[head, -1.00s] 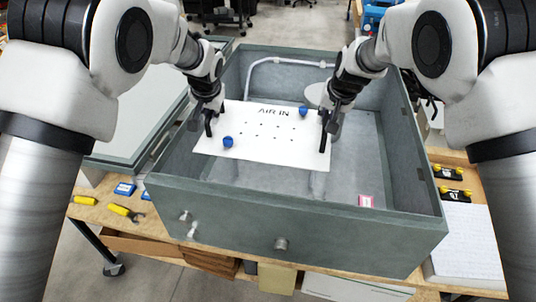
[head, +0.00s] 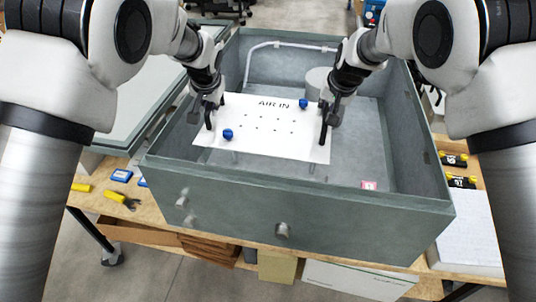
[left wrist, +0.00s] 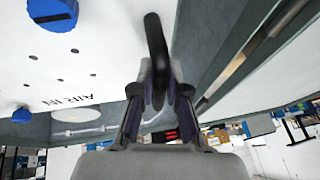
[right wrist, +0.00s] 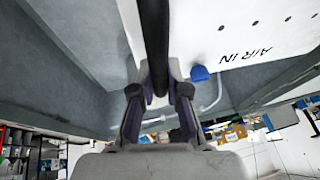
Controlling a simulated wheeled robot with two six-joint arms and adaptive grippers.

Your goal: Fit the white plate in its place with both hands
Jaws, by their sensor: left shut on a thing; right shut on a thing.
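The white plate (head: 270,142), marked AIR IN, has two blue knobs (head: 228,134) (head: 303,103) and several small holes. It is held roughly level over the open grey box (head: 300,190), in its left part. My left gripper (head: 209,112) is shut on a black handle (left wrist: 157,55) at the plate's left edge. My right gripper (head: 325,122) is shut on the black handle (right wrist: 154,45) at its right edge. Thin posts show below the plate's front edge; whether the plate touches them I cannot tell.
A pale round part (head: 319,80) and a white pipe (head: 285,46) are at the box's back. A pink label (head: 369,185) lies on its floor. Yellow-handled tools (head: 112,195) lie on the bench at left. The box's right floor is clear.

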